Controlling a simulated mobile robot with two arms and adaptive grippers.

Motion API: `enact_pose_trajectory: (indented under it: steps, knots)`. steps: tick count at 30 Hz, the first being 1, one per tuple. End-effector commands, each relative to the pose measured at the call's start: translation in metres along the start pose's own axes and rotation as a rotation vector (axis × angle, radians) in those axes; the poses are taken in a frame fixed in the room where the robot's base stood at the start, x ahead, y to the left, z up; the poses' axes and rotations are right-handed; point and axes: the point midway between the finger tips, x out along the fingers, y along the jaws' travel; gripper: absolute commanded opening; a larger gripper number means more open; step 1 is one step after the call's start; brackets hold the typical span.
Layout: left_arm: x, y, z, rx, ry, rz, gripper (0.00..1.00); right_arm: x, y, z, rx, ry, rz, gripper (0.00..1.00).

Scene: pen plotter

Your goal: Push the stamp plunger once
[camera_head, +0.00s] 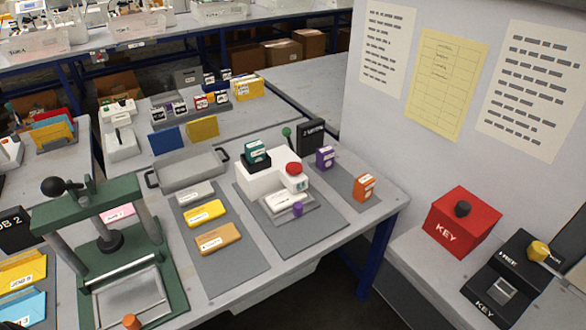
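A white machine (262,180) stands on a grey mat on the middle table. A red round cap (293,168) sits on its front right part and looks like the stamp plunger, though no label confirms this. The cap stands up above the white housing, and nothing touches it. A green labelled block (255,151) sits in a black holder on top of the machine. A white labelled piece (282,200) lies on a plate below the cap. Neither of my grippers is in view.
A green press (105,240) with a black ball handle stands at left. Yellow and orange blocks (217,236) lie on a mat beside the machine. Purple (325,157) and orange (364,187) blocks stand right. A red KEY box (462,222) is far right. The mat's front is clear.

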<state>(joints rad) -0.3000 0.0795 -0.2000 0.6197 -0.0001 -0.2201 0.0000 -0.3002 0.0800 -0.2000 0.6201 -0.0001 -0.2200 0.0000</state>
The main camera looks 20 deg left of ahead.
Motion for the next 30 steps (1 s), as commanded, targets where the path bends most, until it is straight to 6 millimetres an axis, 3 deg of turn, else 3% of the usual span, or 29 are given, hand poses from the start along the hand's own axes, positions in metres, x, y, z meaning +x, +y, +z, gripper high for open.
enact_pose_trajectory:
  steps: [10,30]
  knots:
    - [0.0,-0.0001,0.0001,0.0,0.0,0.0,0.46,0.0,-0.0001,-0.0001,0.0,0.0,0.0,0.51]
    - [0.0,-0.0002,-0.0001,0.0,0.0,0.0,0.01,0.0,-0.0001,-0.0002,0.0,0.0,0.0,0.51]
